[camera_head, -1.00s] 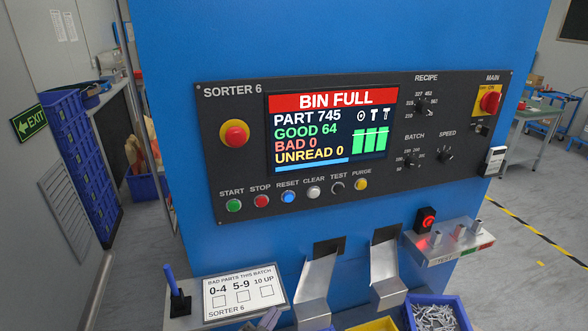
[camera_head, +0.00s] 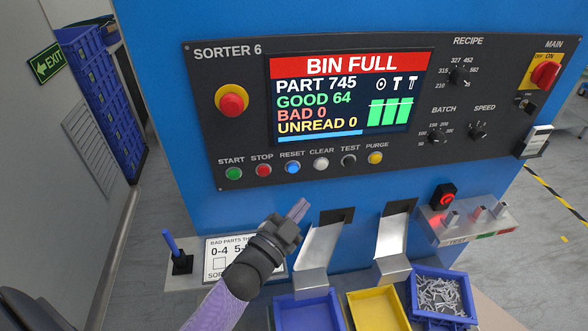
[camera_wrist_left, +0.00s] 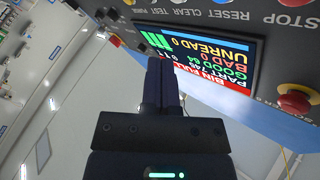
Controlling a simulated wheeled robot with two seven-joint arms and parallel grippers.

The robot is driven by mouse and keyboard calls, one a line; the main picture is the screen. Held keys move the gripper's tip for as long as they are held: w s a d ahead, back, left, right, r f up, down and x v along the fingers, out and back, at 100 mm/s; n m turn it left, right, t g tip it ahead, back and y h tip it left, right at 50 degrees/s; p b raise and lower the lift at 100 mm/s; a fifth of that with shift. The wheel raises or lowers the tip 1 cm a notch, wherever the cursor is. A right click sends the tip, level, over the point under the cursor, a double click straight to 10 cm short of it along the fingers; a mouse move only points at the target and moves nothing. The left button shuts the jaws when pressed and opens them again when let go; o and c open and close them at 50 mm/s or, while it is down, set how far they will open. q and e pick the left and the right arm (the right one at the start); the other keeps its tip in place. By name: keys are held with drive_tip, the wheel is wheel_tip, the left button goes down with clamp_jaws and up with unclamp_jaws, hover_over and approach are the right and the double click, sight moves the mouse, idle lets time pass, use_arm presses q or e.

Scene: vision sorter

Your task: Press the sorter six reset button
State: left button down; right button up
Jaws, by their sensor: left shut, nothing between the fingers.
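The blue RESET button (camera_head: 292,167) sits in the button row under the screen of the black SORTER 6 panel (camera_head: 240,70). It lies between the red STOP button (camera_head: 263,170) and the white CLEAR button (camera_head: 321,163). The screen (camera_head: 345,95) reads BIN FULL, PART 745, GOOD 64, BAD 0, UNREAD 0. My left gripper (camera_head: 299,209) is shut and empty, below the RESET button and apart from it, in front of the blue cabinet. In the left wrist view the shut fingers (camera_wrist_left: 161,80) overlap the screen, and the RESET button (camera_wrist_left: 226,3) shows at the top edge. My right gripper is not in view.
A red emergency knob (camera_head: 232,101) is left of the screen. Two metal chutes (camera_head: 318,245) slope down above a blue bin (camera_head: 306,308), a yellow bin (camera_head: 378,308) and a bin of screws (camera_head: 440,295). A paper card (camera_head: 212,243) and pen holder (camera_head: 180,262) stand at lower left.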

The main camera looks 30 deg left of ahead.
sight(299, 168)
use_arm(q)
drive_tip(key=w+a+b, duration=0.1)
drive_tip(key=w+a, duration=0.1)
drive_tip(key=w, duration=0.1)
drive_tip(key=w+a+b, duration=0.1)
drive_tip(key=w+a, duration=0.1)
drive_tip(key=shift+w+a, duration=0.2)
drive_tip(key=shift+w, duration=0.2)
drive_tip(key=shift+b, duration=0.35)
idle(1.4)
drive_tip(key=shift+w+a, duration=0.3)
drive_tip(key=shift+w, duration=0.05)
drive_tip(key=shift+w+a+b, duration=0.25)
drive_tip(key=shift+w+b, duration=0.05)
idle(0.6)
drive_tip(key=shift+d, duration=0.1)
drive_tip(key=shift+s+d+p, duration=0.45)
drive_tip(key=shift+s+p, duration=0.05)
drive_tip(key=shift+s, duration=0.15)
